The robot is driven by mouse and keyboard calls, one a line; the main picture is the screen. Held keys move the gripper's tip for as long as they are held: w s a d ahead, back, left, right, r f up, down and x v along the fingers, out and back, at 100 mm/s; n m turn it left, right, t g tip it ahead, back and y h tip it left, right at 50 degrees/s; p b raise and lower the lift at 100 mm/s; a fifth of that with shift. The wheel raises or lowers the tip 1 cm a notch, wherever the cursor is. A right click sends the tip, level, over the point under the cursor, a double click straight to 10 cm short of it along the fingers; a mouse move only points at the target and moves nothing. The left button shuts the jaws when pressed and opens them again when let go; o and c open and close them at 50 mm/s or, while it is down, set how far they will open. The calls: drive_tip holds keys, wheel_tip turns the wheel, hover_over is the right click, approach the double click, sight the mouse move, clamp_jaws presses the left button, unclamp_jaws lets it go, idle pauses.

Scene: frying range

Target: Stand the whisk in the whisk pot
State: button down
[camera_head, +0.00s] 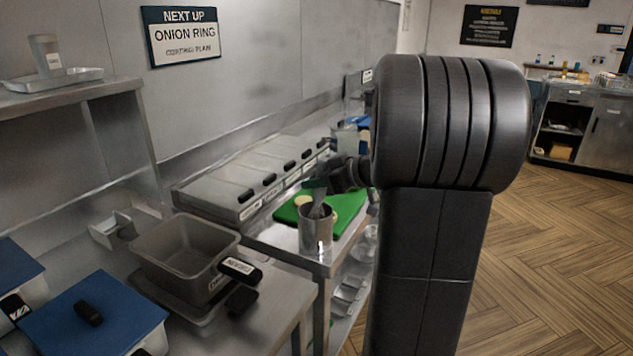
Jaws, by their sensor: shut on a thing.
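The whisk pot (316,232) is a grey metal cylinder standing upright near the front corner of the steel counter, beside a green board. My gripper (324,184) is just above the pot, reaching in from the right, and is shut on the whisk. The whisk (317,207) is a small grey shape below the jaws, its lower end at or inside the pot's mouth. The pot wall hides its lower part, so I cannot tell whether it touches the bottom.
A green board (346,208) with pale round pieces lies behind the pot. Lidded steel bins (250,172) line the wall. A deep grey container (186,252) and a blue-lidded box (92,318) stand at left. My arm hides the counter's right side.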

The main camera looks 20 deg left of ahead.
drive_tip(key=c, duration=1.1)
unclamp_jaws()
drive_tip(key=b+v, duration=0.1)
drive_tip(key=v, duration=1.3)
drive_tip(key=shift+a, duration=0.15)
drive_tip(key=shift+x, duration=4)
